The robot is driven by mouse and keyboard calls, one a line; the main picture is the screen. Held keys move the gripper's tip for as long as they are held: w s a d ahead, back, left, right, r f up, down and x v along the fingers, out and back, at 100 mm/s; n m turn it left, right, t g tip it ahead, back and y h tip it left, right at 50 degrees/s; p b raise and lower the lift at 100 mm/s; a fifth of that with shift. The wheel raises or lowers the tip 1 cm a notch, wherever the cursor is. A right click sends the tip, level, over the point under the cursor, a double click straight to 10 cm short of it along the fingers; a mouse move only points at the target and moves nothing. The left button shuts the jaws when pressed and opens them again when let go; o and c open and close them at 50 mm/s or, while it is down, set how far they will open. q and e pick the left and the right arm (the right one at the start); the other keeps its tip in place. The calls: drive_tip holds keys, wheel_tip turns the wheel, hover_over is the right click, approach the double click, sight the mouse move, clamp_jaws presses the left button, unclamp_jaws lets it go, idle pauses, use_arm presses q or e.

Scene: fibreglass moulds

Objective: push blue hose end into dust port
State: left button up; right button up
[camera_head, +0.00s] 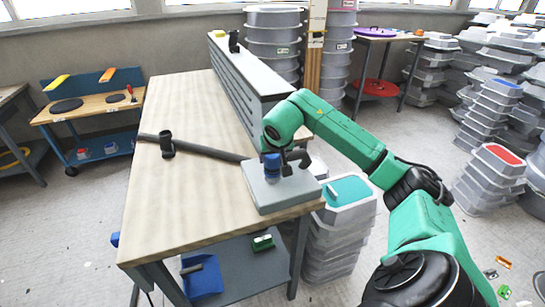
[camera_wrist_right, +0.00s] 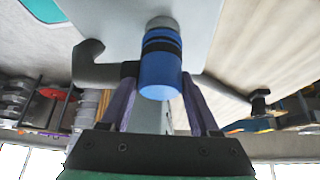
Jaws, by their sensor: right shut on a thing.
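The blue hose end (camera_head: 271,168) is upright above the grey box (camera_head: 262,195) at the table's near right corner. In the right wrist view the blue hose end (camera_wrist_right: 160,75) shows black bands and a grey round piece (camera_wrist_right: 160,23), apparently the dust port, in line with it against the box. I cannot tell how deep the two fit. My right gripper (camera_wrist_right: 160,98) has its fingers on either side of the blue hose end and is shut on it. A dark hose (camera_head: 205,150) lies across the table to the left. My left gripper is not in view.
A black upright fitting (camera_head: 167,145) stands at the hose on the wooden table (camera_head: 190,205). A long grey slatted box (camera_head: 240,85) borders the table's back right. Grey stacked moulds (camera_head: 345,225) stand right of the table. The table's near left is clear.

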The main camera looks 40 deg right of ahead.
drive_tip(key=shift+f, duration=0.4)
drive_tip(key=o, duration=1.5)
drive_tip(key=b+v, duration=0.1)
drive_tip(key=v, duration=1.3)
drive_tip(key=shift+s+a+r, duration=0.1)
drive_tip(key=shift+a+r, duration=0.05)
drive_tip(key=shift+r, duration=0.2)
